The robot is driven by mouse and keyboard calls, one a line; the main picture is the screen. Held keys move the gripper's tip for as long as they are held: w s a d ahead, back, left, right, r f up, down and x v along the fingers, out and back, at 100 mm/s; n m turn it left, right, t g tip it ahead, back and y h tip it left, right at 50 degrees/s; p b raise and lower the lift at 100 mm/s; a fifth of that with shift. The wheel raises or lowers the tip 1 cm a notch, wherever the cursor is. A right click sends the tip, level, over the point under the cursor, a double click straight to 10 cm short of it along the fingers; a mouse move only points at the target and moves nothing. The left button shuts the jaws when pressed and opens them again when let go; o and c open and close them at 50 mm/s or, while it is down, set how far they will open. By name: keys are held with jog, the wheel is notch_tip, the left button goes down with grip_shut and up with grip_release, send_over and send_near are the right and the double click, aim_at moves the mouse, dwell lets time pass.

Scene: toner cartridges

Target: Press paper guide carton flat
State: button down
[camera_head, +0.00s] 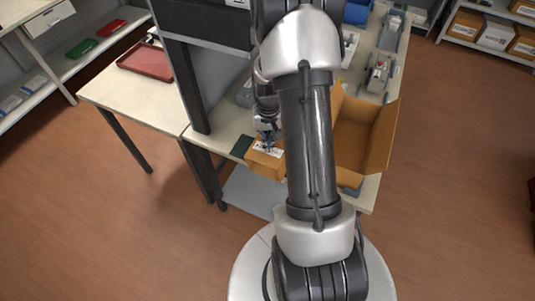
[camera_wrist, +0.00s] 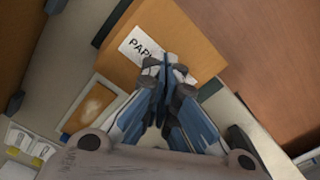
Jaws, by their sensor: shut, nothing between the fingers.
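The paper guide carton (camera_head: 263,164) is a small orange-brown box at the table's near edge, partly hidden by my arm in the head view. In the wrist view the carton (camera_wrist: 190,35) shows a white label (camera_wrist: 139,46) reading "PAP", the rest covered by my fingers. My gripper (camera_head: 268,143) is shut and empty, pointing down over the carton's labelled top. In the wrist view its fingertips (camera_wrist: 166,72) overlap the label edge; I cannot tell whether they touch the carton.
A large open cardboard box (camera_head: 377,140) stands right of my arm. A dark mat (camera_head: 241,147) lies left of the carton. Grey devices (camera_head: 379,75) stand farther back. A red tray (camera_head: 146,61) lies on the left table. Bare floor (camera_wrist: 270,55) lies beyond the table edge.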

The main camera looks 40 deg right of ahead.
aim_at(260, 146)
jog(key=shift+f+b, duration=0.45)
jog(key=shift+f, duration=0.25)
jog(key=shift+w+a+f+b, duration=0.4)
jog(key=shift+w+f, duration=0.15)
jog(key=shift+w, duration=0.15)
jog(key=shift+f, duration=0.2)
jog(key=shift+w+a+f+b, duration=0.2)
jog(key=shift+w+f+b, duration=0.25)
jog(key=shift+w, duration=0.2)
